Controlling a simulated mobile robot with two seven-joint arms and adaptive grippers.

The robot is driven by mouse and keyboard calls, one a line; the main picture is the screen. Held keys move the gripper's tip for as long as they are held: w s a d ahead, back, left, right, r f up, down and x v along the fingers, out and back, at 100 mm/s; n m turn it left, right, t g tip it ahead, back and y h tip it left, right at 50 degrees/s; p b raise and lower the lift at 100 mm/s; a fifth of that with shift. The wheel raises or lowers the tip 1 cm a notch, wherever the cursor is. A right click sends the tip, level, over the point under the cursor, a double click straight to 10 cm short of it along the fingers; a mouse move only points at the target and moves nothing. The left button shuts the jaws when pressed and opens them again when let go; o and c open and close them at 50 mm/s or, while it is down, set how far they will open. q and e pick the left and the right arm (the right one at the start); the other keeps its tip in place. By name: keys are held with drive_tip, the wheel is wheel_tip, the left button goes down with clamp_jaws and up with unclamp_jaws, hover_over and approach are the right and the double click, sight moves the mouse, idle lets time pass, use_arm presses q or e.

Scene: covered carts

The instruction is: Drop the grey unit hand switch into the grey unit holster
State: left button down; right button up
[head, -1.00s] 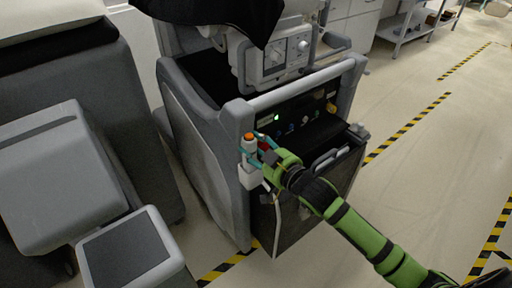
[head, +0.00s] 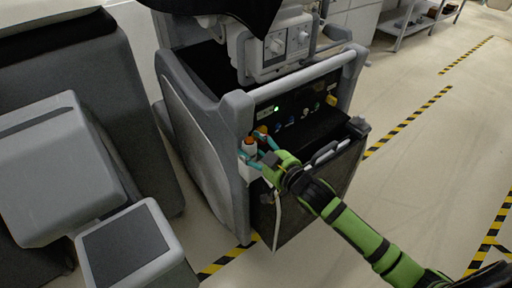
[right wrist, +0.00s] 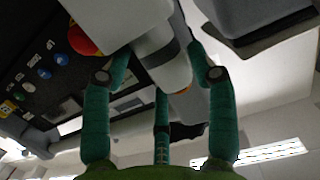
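The hand switch (head: 249,149), a pale cylinder with an orange top, is upright at the front left corner post of the grey unit (head: 237,112). The pale holster (head: 248,173) is on that post, directly below the switch. My right gripper (head: 258,147) has its teal fingers on either side of the switch and appears shut on it. In the right wrist view the pale body of the switch (right wrist: 168,68) lies between the fingers. Whether its lower end is inside the holster is hidden. My left gripper is not in view.
A control panel (head: 290,122) with coloured sockets and a red-orange knob (head: 262,130) is close beside the fingers. A pale cable (head: 277,222) hangs below. A push bar (head: 300,82) crosses above. Grey covered equipment (head: 50,165) fills the left; floor at right is clear.

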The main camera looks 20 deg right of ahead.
idle(0.3)
drive_tip(key=shift+r, duration=0.25)
drive_tip(key=shift+r+p, duration=0.35)
drive_tip(key=shift+r, duration=0.2)
drive_tip(key=b+v, duration=0.1)
drive_tip(key=v, duration=1.1)
drive_tip(key=shift+f, duration=0.15)
